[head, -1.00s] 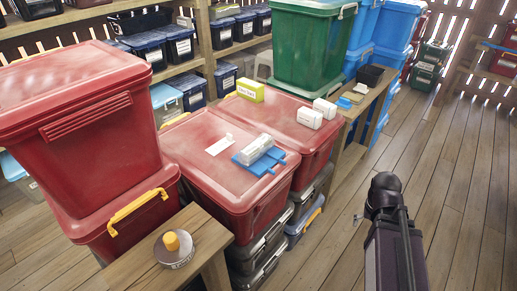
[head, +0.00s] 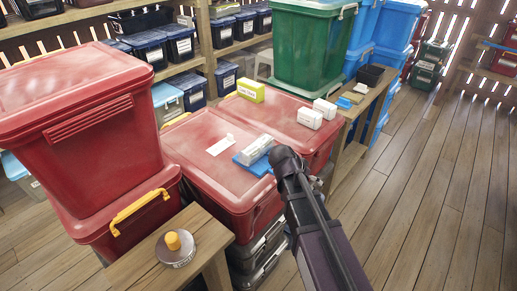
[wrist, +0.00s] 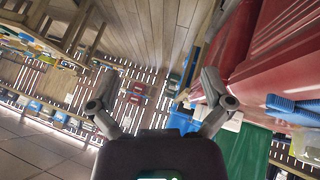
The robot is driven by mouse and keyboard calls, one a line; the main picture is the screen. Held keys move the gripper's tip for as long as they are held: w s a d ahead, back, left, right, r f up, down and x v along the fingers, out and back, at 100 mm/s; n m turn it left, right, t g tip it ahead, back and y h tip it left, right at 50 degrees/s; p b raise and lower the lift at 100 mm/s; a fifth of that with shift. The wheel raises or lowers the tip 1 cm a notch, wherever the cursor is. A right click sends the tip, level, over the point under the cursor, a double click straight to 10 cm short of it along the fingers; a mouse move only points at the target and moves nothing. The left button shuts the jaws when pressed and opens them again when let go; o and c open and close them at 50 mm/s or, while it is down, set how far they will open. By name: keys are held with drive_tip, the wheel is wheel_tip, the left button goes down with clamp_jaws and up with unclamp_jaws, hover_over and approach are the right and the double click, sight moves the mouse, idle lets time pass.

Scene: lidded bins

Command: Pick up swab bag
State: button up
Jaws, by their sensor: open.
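A white packet (head: 257,149) lies on a flat blue item (head: 262,166) on the front red bin's lid. No label on it is readable, so I cannot tell whether it is the swab bag. A flat white piece (head: 220,145) lies to its left. In the wrist view my gripper (wrist: 159,75) is open, with nothing between its fingers. A blue ribbed item (wrist: 290,104) shows at the right edge there, apart from the fingers. In the head view my arm covers the lid's right side and part of the blue item; my fingers cannot be made out.
A yellow-green box (head: 250,91) and white boxes (head: 310,117) lie on the rear red lid. A taller red bin stack (head: 85,130) stands at left, a green bin (head: 300,45) behind. A yellow-topped round container (head: 175,248) sits on the front bench. The right floor is open.

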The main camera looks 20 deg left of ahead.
sight(246, 152)
drive_tip(key=a+r+t, duration=0.1)
drive_tip(key=a, duration=0.3)
drive_tip(key=a+r+t, duration=0.1)
drive_tip(key=a+r, duration=0.1)
drive_tip(key=a, duration=0.3)
drive_tip(key=a+r+t, duration=0.1)
drive_tip(key=a, duration=0.4)
drive_tip(key=shift+r+m+t+p, duration=0.15)
drive_tip(key=shift+m+t+p, duration=0.15)
drive_tip(key=shift+m+t, duration=0.1)
drive_tip(key=s+a+r+t, duration=0.2)
drive_tip(key=a, duration=0.4)
drive_tip(key=s+a+r+t, duration=0.1)
drive_tip(key=a+r, duration=0.1)
drive_tip(key=a, duration=0.5)
drive_tip(key=shift+s+r+m+t+y, duration=0.2)
drive_tip(key=shift+s+m+t+y, duration=0.1)
drive_tip(key=shift+s+t+y, duration=0.1)
drive_tip(key=shift+d, duration=0.1)
drive_tip(key=b+x, duration=0.2)
drive_tip(key=x, duration=0.5)
drive_tip(key=shift+w+f+b, duration=0.25)
drive_tip(key=shift+b, duration=0.05)
drive_tip(key=shift+w+d+f, duration=0.1)
drive_tip(key=shift+w+d, duration=0.2)
drive_tip(key=shift+w, duration=0.2)
